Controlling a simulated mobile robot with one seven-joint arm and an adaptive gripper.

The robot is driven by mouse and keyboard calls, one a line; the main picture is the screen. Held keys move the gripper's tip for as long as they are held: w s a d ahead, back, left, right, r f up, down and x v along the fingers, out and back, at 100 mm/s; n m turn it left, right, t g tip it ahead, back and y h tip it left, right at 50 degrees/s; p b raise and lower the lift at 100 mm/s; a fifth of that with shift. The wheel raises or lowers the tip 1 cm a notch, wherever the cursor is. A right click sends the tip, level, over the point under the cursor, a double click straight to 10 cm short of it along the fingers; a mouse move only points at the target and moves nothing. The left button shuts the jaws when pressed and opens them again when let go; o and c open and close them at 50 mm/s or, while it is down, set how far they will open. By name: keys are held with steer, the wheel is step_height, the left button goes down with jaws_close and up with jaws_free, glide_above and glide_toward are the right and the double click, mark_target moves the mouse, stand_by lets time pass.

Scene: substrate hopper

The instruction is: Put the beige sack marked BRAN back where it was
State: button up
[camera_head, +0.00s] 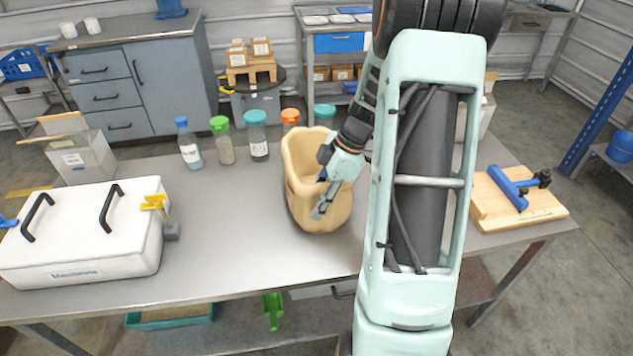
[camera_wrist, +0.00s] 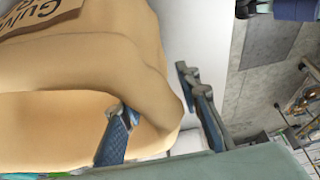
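No BRAN mark shows in the head view. In the wrist view the sack (camera_wrist: 75,70) fills the left side, and a cut-off label on it seems to start with "Gui". In the wrist view my gripper's fingers (camera_wrist: 155,92) are wide apart, one over the beige surface and one just past the sack's edge. Part of the sack lies between them; no firm grip shows.
Several capped bottles (camera_head: 257,135) stand behind the sack. A white lidded box (camera_head: 85,245) is at the bench's left and a wooden board with a blue clamp (camera_head: 517,186) at its right. A low stand with cartons (camera_head: 250,68) is behind. The bench (camera_head: 225,262) is clear left of the sack.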

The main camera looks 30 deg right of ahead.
jaws_close()
steer(key=shift+r, duration=0.2)
stand_by(0.4)
